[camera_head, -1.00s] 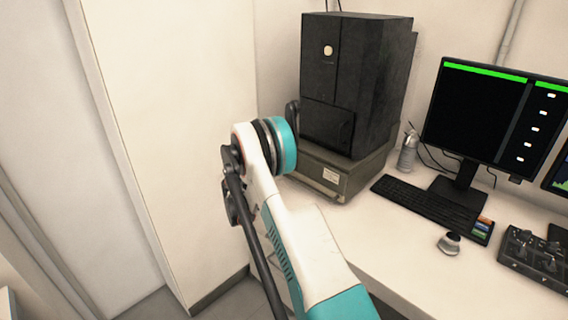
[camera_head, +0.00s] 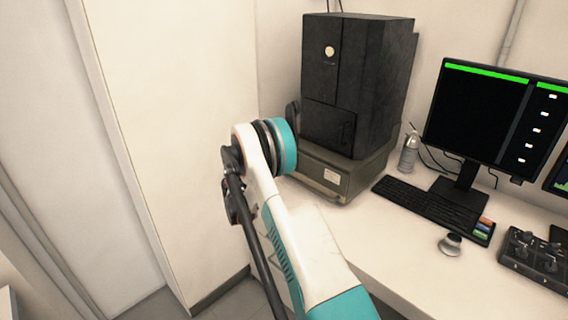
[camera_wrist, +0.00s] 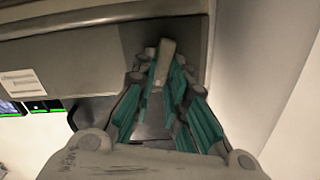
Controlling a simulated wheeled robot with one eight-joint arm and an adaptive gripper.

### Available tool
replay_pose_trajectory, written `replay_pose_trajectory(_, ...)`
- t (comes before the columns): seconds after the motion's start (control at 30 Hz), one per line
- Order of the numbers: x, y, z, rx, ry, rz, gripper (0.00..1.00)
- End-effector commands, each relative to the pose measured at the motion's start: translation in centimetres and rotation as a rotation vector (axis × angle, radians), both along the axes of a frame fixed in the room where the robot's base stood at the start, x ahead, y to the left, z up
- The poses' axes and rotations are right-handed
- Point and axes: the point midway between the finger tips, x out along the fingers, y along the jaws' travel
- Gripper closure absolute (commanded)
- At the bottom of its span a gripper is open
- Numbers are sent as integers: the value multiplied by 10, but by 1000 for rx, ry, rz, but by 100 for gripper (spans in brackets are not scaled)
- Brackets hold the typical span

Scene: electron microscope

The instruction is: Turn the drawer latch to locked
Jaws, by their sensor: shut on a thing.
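The drawer latch (camera_wrist: 166,55) is a pale, narrow upright bar near the end of the drawer front (camera_wrist: 75,60) in the wrist view. My gripper (camera_wrist: 163,72) has its teal-padded fingers converging on the latch, with the tips closed around it. In the head view, the drawer front is on the grey-green base unit (camera_head: 322,178) under the black microscope cabinet (camera_head: 350,85). My arm hides the left part of that base, and neither my gripper nor the latch can be made out there.
A pale wall (camera_wrist: 262,70) stands close beside the latch in the wrist view. In the head view, a spray can (camera_head: 408,153), a keyboard (camera_head: 430,205) and a monitor (camera_head: 478,120) stand right of the unit. The desk front (camera_head: 370,240) is clear.

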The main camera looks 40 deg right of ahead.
Motion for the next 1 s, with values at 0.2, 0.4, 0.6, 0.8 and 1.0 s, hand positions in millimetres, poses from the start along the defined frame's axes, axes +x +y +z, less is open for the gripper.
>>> replay_pose_trajectory(0.2,3,-2,2,-19,205,-1,100)
replay_pose_trajectory(0.4,5,-2,2,-35,394,-1,100)
replay_pose_trajectory(0.6,8,-2,2,-50,584,-1,100)
replay_pose_trajectory(0.8,10,-2,2,-64,767,-1,100)
replay_pose_trajectory(1.0,12,-2,1,-77,922,0,100)
